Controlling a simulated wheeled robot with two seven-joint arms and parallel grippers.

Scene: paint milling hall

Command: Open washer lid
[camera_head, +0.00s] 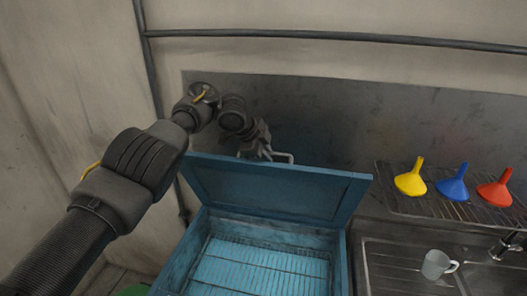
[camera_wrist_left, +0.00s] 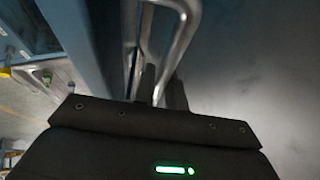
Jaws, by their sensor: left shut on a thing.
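The blue washer lid (camera_head: 275,185) stands raised and tilted back above the blue washer (camera_head: 345,262). The washer's inside shows, with a wire rack (camera_head: 258,268) at the bottom. A metal bar handle (camera_head: 284,156) shows at the top edge of the lid. My left gripper (camera_head: 262,151) is at the lid's top edge, behind it, shut on the handle. In the left wrist view the handle (camera_wrist_left: 180,45) runs between the fingers, beside the blue lid (camera_wrist_left: 82,40). My right gripper is in neither view.
A metal wall panel (camera_head: 330,115) stands close behind the lid and my left arm. To the right, a wire shelf (camera_head: 440,205) holds yellow (camera_head: 411,180), blue (camera_head: 453,186) and red (camera_head: 495,190) funnels.

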